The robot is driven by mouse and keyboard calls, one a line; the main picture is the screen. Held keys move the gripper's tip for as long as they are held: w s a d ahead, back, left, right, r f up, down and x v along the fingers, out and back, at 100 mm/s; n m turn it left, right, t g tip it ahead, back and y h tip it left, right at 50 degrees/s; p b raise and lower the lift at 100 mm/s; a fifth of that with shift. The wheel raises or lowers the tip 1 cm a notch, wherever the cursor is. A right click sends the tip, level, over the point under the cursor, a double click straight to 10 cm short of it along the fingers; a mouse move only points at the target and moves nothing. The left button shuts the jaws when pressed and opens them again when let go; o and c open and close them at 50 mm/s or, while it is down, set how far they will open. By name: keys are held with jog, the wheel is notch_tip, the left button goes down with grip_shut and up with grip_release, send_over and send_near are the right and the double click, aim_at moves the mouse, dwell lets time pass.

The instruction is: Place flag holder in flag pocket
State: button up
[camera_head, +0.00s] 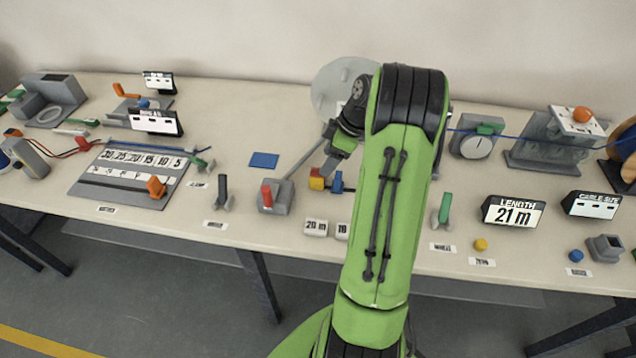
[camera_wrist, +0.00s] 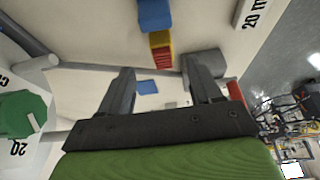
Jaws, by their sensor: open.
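I cannot tell for sure which thing is the flag holder or the flag pocket; no label readable here names them. My gripper (camera_head: 332,163) is open over the middle of the table, largely hidden by my arm in the head view. In the wrist view its two dark fingers (camera_wrist: 158,75) are apart with nothing held between them. A yellow and red block (camera_head: 317,180) is close to the fingers, with a blue piece (camera_head: 337,182) beside it. In the wrist view the yellow and red block (camera_wrist: 160,46) and blue piece (camera_wrist: 154,15) lie beyond the fingertips.
A flat blue square (camera_head: 264,160) lies left of the gripper. A grey box with a red knob (camera_head: 267,193) and a long lever stands nearby. White "20 m" tags (camera_head: 316,227) lie near the front edge.

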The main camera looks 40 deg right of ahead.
aim_at(317, 180)
jog(key=b+x, duration=0.1)
jog(key=x, duration=0.5)
jog(key=shift+a, duration=0.2)
jog(key=shift+r, duration=0.15)
grip_shut()
